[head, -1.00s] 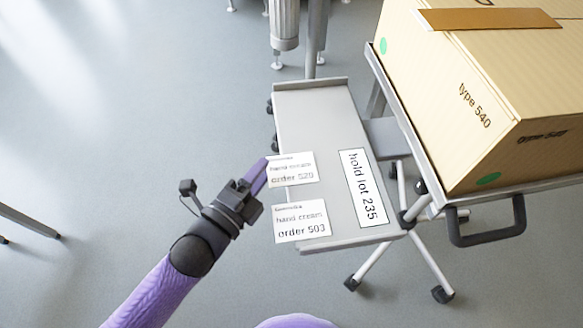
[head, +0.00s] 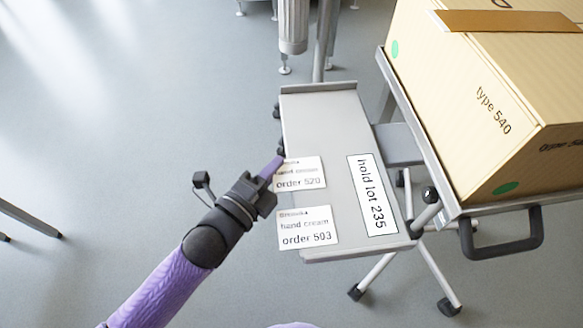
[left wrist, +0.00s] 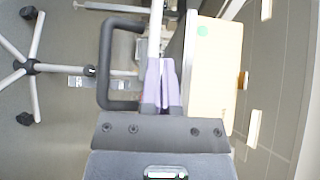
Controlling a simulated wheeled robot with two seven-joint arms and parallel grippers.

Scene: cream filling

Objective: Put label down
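A white label reading "order 520" (head: 300,176) is at the left edge of a small grey table, sticking out past that edge. My left gripper (head: 273,168) reaches it from the lower left, its purple fingers at the label's upper left corner. In the left wrist view the fingers (left wrist: 162,85) lie almost together, with only a thin line between them; they look shut on the label, seen edge-on. I cannot tell whether the label touches the tabletop. A second label, "order 503" (head: 308,228), lies nearer, also past the left edge. My right gripper is out of view.
The grey tabletop (head: 325,115) is bare at its far end. A "hold lot 235" sign (head: 372,195) lies along its right side. A large "type 540" carton (head: 455,110) stands on a cart with a black handle (head: 500,240) at right. Floor at left is open.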

